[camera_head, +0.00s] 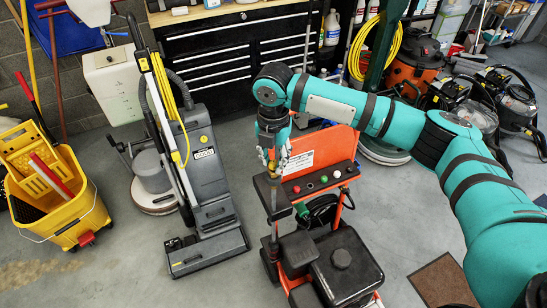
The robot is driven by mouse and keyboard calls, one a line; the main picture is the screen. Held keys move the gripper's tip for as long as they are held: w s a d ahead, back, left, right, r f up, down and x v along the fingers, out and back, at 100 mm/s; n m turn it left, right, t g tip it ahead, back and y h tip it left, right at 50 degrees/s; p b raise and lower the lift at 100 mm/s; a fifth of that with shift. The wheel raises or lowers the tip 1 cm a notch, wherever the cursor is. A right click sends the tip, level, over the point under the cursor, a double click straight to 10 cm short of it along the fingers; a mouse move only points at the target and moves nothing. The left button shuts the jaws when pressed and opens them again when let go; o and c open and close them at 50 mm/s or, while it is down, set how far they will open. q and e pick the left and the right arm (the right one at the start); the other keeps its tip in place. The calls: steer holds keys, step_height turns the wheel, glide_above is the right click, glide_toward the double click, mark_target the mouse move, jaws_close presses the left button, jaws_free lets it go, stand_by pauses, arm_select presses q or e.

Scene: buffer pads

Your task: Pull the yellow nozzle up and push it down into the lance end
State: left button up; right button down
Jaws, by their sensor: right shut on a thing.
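An orange pressure-washer-like machine (322,148) with a control panel stands on the floor in the middle. A thin upright lance (274,200) stands along its left side. My right arm reaches in from the right, and its gripper (273,163) points down at the top of the lance. It is shut on the yellow nozzle (271,169), of which only a small bit shows between the fingers. I cannot tell from here whether the nozzle is seated in the lance end or apart from it. My left gripper is not in view.
A grey upright floor cleaner (205,170) stands close on the left, with a yellow mop bucket (62,195) farther left. A black tool chest (225,60) stands behind. Vacuums (412,62) are at the back right. The floor at front left is clear.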

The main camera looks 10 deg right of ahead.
stand_by(0.8)
steer(key=shift+p, duration=0.6)
stand_by(0.5)
steer(key=shift+p, duration=0.5)
stand_by(0.6)
steer(key=shift+p, duration=0.45)
steer(key=shift+f, duration=0.5)
